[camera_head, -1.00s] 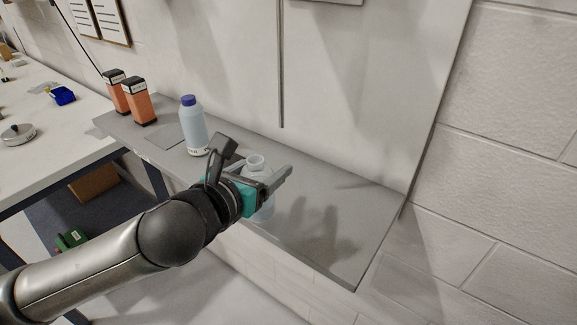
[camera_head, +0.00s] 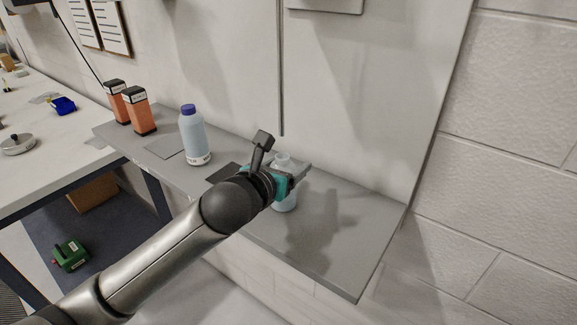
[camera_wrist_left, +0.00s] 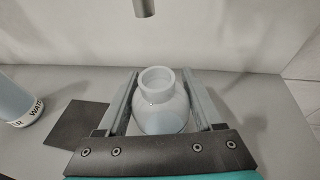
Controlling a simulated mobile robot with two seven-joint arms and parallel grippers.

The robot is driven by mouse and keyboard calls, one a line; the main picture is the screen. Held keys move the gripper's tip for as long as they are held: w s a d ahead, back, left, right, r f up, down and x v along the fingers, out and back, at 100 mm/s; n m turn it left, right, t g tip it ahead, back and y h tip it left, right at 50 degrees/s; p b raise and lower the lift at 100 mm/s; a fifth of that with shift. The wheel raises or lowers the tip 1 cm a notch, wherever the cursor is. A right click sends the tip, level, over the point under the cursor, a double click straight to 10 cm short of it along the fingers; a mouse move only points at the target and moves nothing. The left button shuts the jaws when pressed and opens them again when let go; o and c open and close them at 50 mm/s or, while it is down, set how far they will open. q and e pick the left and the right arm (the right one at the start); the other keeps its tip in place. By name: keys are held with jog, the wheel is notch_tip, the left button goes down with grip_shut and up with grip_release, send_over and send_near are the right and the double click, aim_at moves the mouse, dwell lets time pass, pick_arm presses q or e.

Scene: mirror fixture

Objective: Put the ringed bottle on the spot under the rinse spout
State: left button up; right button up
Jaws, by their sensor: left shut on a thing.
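My left gripper (camera_head: 296,174) is shut on a pale translucent bottle (camera_head: 284,202) with an open, ringed neck. The bottle is upright over the grey shelf; I cannot tell whether its base touches it. In the left wrist view the bottle (camera_wrist_left: 162,105) stands between the two fingers. The thin vertical spout (camera_head: 282,95) hangs in front of the back panel, and its lower end is above and behind the bottle. The spout tip (camera_wrist_left: 145,8) shows beyond the bottle in the wrist view. A dark square patch (camera_head: 222,172) lies on the shelf left of the gripper. My right gripper is out of view.
A blue-capped labelled bottle (camera_head: 194,138) stands on the shelf (camera_head: 345,265) to the left, beside a grey square (camera_head: 164,147). Two orange containers (camera_head: 139,112) stand farther left. The shelf's right end is clear. A white table (camera_head: 55,150) is at far left.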

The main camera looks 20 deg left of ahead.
pick_arm(q)
jog(key=o, duration=1.4)
jog(key=shift+f, duration=0.1)
jog(key=shift+o, duration=0.2)
jog(key=shift+r, duration=0.25)
jog(key=p+v, duration=0.3)
jog(key=v, duration=0.9)
